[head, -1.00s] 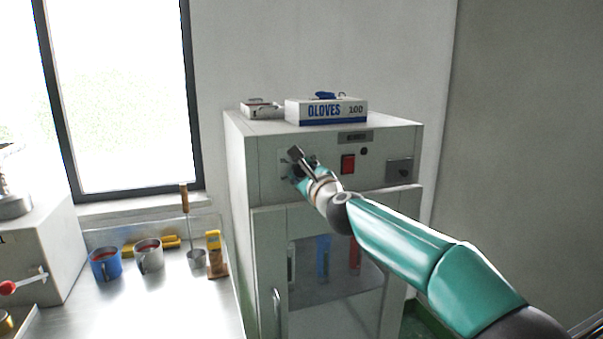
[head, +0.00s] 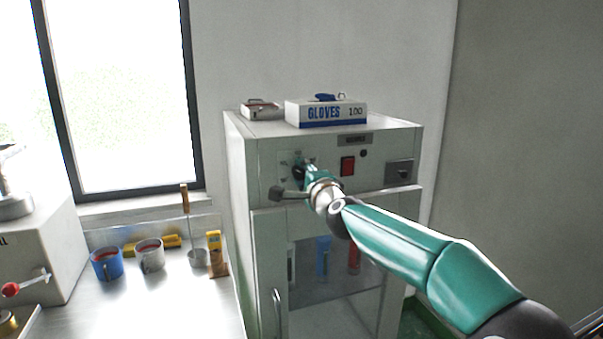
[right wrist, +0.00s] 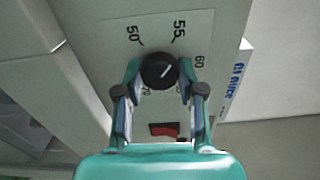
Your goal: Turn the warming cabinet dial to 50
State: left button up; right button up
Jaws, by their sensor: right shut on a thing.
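The warming cabinet (head: 238,160) stands against the wall in the head view, with its control panel above a glazed door. Its black dial (right wrist: 158,70) sits on a pale scale plate in the right wrist view, with 50, 55 and 60 readable around it. The white pointer line on the dial slants up and right, roughly between the 55 and 60 marks. My right gripper (right wrist: 159,76) has one finger on each side of the dial and is shut on it. In the head view my right gripper (head: 301,171) hides most of the dial. My left gripper is not in view.
A red switch (head: 347,166) is on the panel, right of my gripper. A gloves box (head: 326,113) and a smaller box (head: 261,109) lie on the cabinet top.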

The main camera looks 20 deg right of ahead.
jog(key=n, duration=0.2)
jog(key=n+p, duration=0.1)
jog(key=n, duration=0.1)
jog(key=shift+a+f, duration=0.15)
jog(key=shift+f, duration=0.15)
jog(key=n+p, duration=0.1)
jog(key=n, duration=0.2)
jog(key=shift+n, duration=0.3)
jog(key=n+p, duration=0.1)
jog(key=n, duration=0.2)
jog(key=shift+f+p, duration=0.1)
jog(key=shift+p, duration=0.2)
jog(key=shift+n+p, duration=0.4)
jog(key=shift+n, duration=1.1)
jog(key=shift+f, duration=0.1)
jog(key=o, duration=1.1)
jog(key=shift+o, duration=0.2)
jog(key=shift+r, duration=0.25)
jog(key=shift+r, duration=0.1)
